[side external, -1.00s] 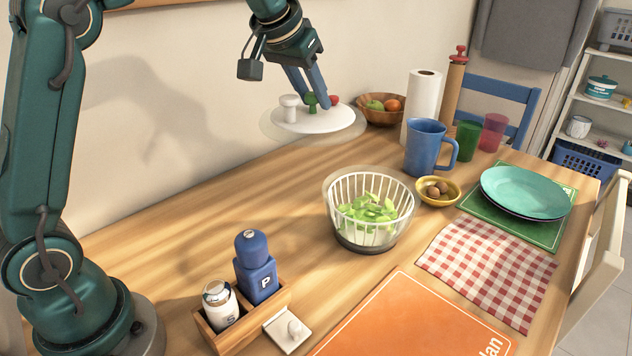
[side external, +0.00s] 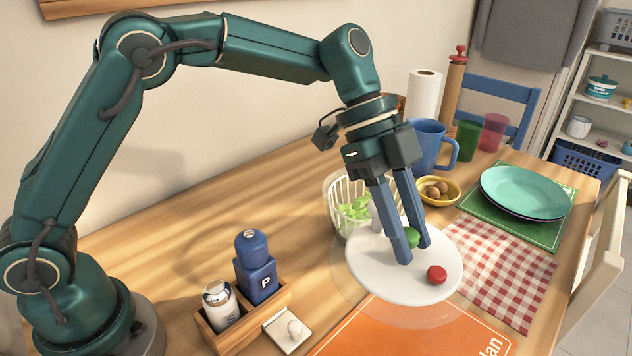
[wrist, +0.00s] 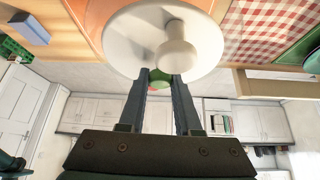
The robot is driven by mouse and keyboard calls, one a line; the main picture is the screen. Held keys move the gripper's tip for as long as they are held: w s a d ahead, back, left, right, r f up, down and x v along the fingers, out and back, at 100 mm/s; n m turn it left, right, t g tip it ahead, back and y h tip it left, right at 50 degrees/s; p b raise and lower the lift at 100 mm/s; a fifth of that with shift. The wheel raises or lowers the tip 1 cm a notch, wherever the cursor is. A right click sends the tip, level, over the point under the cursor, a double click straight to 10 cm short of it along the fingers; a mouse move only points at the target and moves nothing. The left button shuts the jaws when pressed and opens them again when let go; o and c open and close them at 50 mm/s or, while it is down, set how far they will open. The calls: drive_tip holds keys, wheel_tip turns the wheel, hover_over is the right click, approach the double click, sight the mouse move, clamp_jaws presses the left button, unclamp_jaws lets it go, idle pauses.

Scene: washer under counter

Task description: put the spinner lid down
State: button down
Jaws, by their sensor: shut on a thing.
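The spinner lid (side external: 385,275) is a white disc with a clear rim, a white knob, a green knob and a red knob. It hangs in front of the salad spinner bowl (side external: 337,205), over the orange mat's back edge and the checked cloth's left side. I cannot tell its exact height above the table. My gripper (side external: 412,251) points down with its fingers shut on the green knob (side external: 411,236). In the wrist view the lid (wrist: 125,40) shows with its white knob (wrist: 178,55) in front. The bowl holds green leaves and is partly hidden by my gripper and the lid.
The orange mat (side external: 350,335) and red checked cloth (side external: 500,270) lie at the front. A caddy (side external: 225,338) with salt and pepper stands left. Behind are a blue jug (side external: 428,140), a yellow bowl (side external: 450,198) and stacked plates (side external: 525,190). Bare wood lies left of the bowl.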

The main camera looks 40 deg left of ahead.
sight(386, 266)
drive_tip(key=shift+m+g, duration=0.4)
drive_tip(key=shift+m, duration=0.4)
drive_tip(key=s+d, duration=0.1)
drive_tip(key=s+d+f, duration=0.1)
drive_tip(key=d, duration=0.1)
drive_tip(key=s+d+f, duration=0.1)
drive_tip(key=s, duration=0.1)
drive_tip(key=shift+d, duration=0.2)
wheel_tip(386, 266, down, 5)
drive_tip(key=shift+s+d+f, duration=0.1)
drive_tip(key=shift+f, duration=2.35)
drive_tip(key=c, duration=0.6)
unclamp_jaws()
drive_tip(key=shift+f, duration=0.15)
drive_tip(key=v, duration=1.2)
drive_tip(key=shift+r, duration=0.2)
